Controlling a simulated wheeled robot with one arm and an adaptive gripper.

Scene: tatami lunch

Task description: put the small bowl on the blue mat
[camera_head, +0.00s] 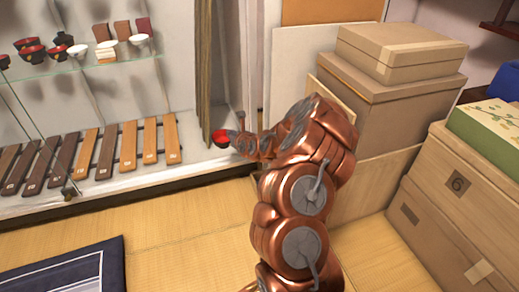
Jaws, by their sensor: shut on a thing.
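A small bowl (220,139), red inside and dark outside, is at the tip of my gripper (235,134). My gripper is shut on the bowl's right side and holds it in front of the cabinet's right end. The fingers are small in the view and partly hidden by my own arm. The blue mat (117,265), dark with pale lines, lies on the tatami at the lower left. Only its upper right part shows.
A glass shelf (85,66) with several bowls and cups is at the upper left. Wooden bars (105,150) lie below it, behind a cabinet sill. Stacked boxes (385,110) and a crate (450,200) crowd the right. Bare tatami (185,235) lies between mat and arm.

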